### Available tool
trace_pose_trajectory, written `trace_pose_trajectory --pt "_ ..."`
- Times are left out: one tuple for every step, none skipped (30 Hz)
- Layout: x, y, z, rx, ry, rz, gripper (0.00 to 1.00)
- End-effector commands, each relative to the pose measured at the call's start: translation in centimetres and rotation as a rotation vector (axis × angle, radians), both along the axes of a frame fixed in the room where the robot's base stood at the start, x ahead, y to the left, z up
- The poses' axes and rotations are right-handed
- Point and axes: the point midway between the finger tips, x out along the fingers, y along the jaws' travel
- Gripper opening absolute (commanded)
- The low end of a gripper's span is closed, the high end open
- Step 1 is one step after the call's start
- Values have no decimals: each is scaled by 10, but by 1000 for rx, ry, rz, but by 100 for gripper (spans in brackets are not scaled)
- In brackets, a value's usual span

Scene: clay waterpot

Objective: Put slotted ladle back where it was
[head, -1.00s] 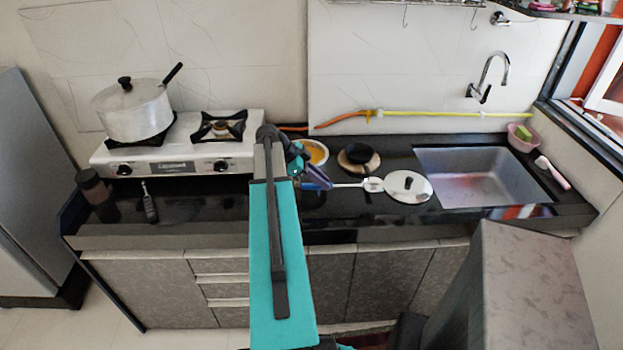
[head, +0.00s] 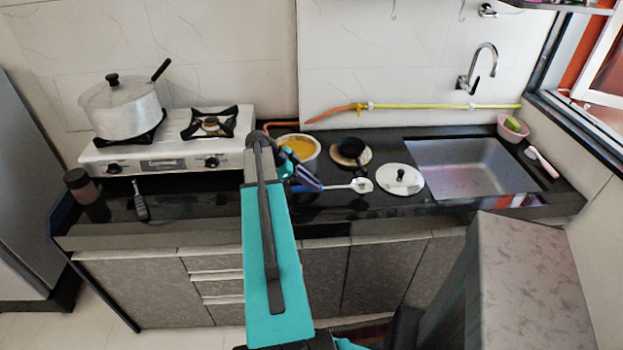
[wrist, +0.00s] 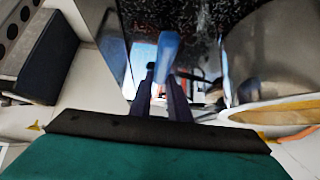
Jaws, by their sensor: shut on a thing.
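The slotted ladle has a blue handle (wrist: 168,50) and a pale, slotted head (head: 361,185). My gripper (head: 308,182) is shut on the handle, with the ladle's head pointing right, just left of the white lid (head: 400,182). In the wrist view the dark fingers of my gripper (wrist: 165,88) flank the blue handle. The ladle is over the front of the dark counter; I cannot tell whether it touches it. The pot with orange contents (head: 299,148) stands just behind my gripper, partly hidden by my arm.
A stove (head: 165,150) with a lidded saucepan (head: 122,108) is at the left. A black pan (head: 350,151) sits behind the ladle, and the sink (head: 470,170) is to the right. A hose (head: 420,105) runs along the wall. A dark jar (head: 80,184) stands at the counter's left end.

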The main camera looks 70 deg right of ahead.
Motion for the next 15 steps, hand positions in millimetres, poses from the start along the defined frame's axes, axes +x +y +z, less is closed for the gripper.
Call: trace_pose_trajectory --pt "0 0 -5 0 0 0 0" --pt "0 0 -7 0 0 0 0" --pt "0 0 -10 0 0 0 0" --pt "0 0 -12 0 0 0 0" --pt "0 0 -14 0 0 0 0" --pt "0 0 -17 0 0 0 0" --pt "0 0 -18 1 0 1 0" --pt "0 0 -20 1 0 1 0" --pt "0 0 -22 0 1 1 0" --pt "0 0 -23 0 1 1 0" --pt "0 0 -24 1 0 1 0" --pt "0 0 -25 1 0 1 0" --pt "0 0 -26 1 0 1 0" --pt "0 0 -26 1 0 1 0" --pt "0 0 -27 0 0 0 0"
